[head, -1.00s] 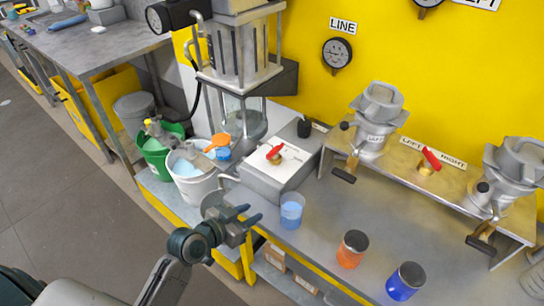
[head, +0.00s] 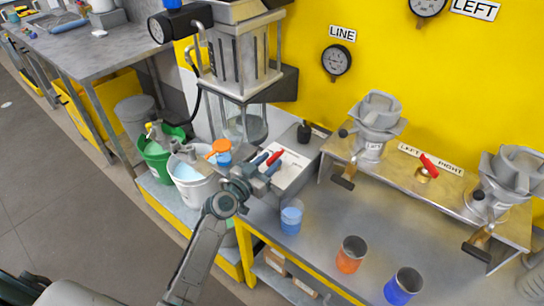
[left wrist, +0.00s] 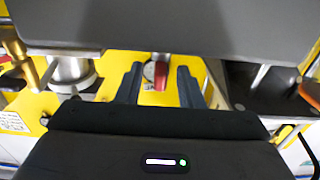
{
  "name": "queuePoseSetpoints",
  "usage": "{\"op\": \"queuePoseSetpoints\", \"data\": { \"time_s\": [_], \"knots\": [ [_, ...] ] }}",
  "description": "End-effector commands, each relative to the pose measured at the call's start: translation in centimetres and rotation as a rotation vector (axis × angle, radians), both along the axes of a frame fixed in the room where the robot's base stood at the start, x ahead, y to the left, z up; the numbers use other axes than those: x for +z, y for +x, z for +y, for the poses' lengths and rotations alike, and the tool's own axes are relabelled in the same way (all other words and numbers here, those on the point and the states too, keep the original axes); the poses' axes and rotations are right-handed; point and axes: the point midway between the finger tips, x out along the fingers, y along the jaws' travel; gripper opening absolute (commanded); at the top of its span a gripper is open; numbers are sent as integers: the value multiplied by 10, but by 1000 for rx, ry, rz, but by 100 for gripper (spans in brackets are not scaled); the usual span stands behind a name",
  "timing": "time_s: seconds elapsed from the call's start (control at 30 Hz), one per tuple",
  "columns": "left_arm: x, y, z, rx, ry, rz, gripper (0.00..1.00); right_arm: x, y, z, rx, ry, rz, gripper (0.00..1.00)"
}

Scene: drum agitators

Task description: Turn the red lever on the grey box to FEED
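The FEED marking is not readable. My right gripper is not in view.
A second red lever (head: 429,166) is on the shelf between LEFT and RIGHT labels. Blue-liquid cup (head: 291,219), orange cup (head: 351,254) and blue cup (head: 404,286) stand on the bench. A white bucket (head: 194,188) and green bucket (head: 155,155) are left of the box. The mixer (head: 240,60) rises behind.

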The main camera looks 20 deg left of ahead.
Motion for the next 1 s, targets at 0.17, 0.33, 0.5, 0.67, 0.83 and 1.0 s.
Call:
{"op": "queuePoseSetpoints", "data": {
  "time_s": [0.17,0.33,0.5,0.67,0.83,1.0],
  "knots": [
    [1,15,-5,0,1,0,34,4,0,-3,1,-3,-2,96],
    [-1,17,-6,0,1,1,34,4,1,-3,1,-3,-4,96],
    [-1,17,-6,0,1,1,30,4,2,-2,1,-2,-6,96],
    [0,17,-6,0,1,1,0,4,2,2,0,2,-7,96],
    [-1,17,-6,-1,1,1,0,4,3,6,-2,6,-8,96],
    [-2,17,-6,-8,2,0,0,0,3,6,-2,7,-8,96]
  ]
}}
